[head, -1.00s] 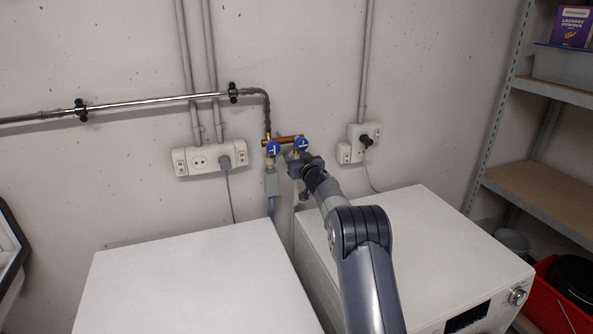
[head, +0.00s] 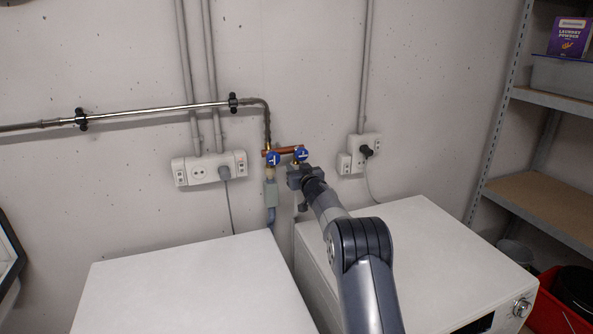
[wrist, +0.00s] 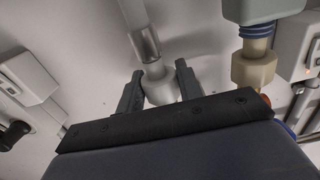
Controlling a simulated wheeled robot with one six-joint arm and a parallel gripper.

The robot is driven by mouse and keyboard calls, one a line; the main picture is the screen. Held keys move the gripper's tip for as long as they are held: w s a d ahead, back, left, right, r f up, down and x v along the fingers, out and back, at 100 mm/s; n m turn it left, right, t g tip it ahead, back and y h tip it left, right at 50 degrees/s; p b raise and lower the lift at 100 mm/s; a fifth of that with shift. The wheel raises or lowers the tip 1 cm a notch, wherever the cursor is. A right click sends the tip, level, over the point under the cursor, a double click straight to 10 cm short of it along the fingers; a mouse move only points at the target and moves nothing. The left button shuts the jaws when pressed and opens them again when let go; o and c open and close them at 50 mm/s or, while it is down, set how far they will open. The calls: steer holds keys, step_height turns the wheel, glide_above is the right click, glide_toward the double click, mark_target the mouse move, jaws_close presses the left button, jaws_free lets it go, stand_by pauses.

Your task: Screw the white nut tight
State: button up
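In the wrist view, the white nut (wrist: 160,91) is at the end of a pale grey hose (wrist: 131,14), upper middle. The two fingers of my gripper (wrist: 160,72) stand apart on either side of it. A small gap shows by the right fingertip; whether the lower finger parts touch the nut is hard to see. In the head view, my gripper (head: 301,178) is just below the right blue-handled tap (head: 301,154) on the wall. The nut is hidden there behind my gripper.
A second blue-handled tap (head: 273,159) with a grey-green hose box (head: 271,193) is close on the left. Its beige nut (wrist: 254,68) shows in the wrist view. Sockets (head: 208,168) flank the taps. Two white machines (head: 190,282) stand below.

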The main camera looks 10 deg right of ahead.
steer(key=shift+c, duration=1.3)
steer(key=shift+r+p, duration=0.1)
steer(key=shift+p, duration=0.35)
